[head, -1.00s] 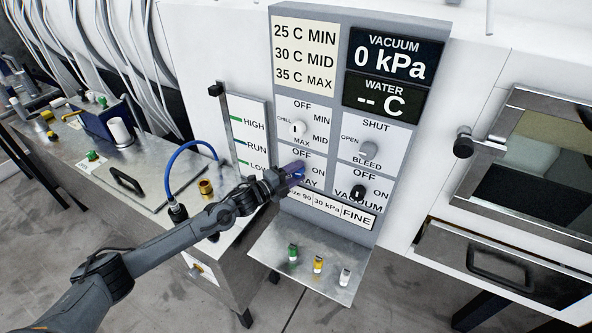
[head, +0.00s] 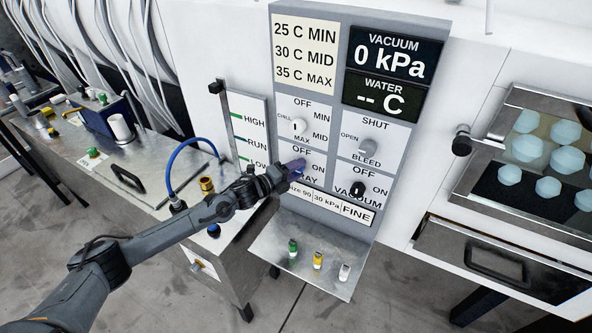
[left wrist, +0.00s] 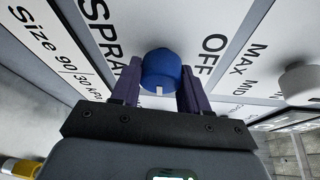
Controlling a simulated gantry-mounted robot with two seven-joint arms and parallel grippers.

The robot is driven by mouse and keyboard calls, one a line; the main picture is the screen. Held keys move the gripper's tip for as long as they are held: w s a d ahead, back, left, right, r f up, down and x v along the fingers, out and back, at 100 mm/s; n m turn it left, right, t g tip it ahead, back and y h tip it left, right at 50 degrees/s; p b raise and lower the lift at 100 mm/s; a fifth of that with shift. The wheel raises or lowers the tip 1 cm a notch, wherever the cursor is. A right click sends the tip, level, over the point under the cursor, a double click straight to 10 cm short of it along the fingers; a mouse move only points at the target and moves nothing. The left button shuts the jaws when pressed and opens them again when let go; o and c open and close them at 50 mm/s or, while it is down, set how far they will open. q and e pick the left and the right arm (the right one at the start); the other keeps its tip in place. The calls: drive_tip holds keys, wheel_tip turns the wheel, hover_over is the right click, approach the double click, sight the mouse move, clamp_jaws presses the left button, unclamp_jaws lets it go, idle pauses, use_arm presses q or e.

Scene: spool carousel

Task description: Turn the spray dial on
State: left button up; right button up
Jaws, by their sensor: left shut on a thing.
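The spray dial (left wrist: 160,68) is a blue knob on the white panel between the words OFF and SPRAY in the left wrist view. My left gripper (head: 297,168) has its purple fingers on both sides of the knob and is shut on it. The knob's white mark faces the lower edge of the wrist view, which is the panel's right, the side of the ON label (head: 317,171). My right gripper is not in view.
White dials for water (head: 298,125) and bleed (head: 366,147) and a black vacuum dial (head: 358,189) sit close by. Below is a metal shelf (head: 285,255) with three small coloured pieces. Several pale blue shapes (head: 548,187) show in the chamber window.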

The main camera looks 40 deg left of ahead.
use_arm(q)
drive_tip(key=o, duration=1.1)
drive_tip(key=shift+c, duration=0.2)
drive_tip(key=v, duration=1)
drive_tip(key=shift+s, duration=0.4)
drive_tip(key=shift+a+r, duration=0.1)
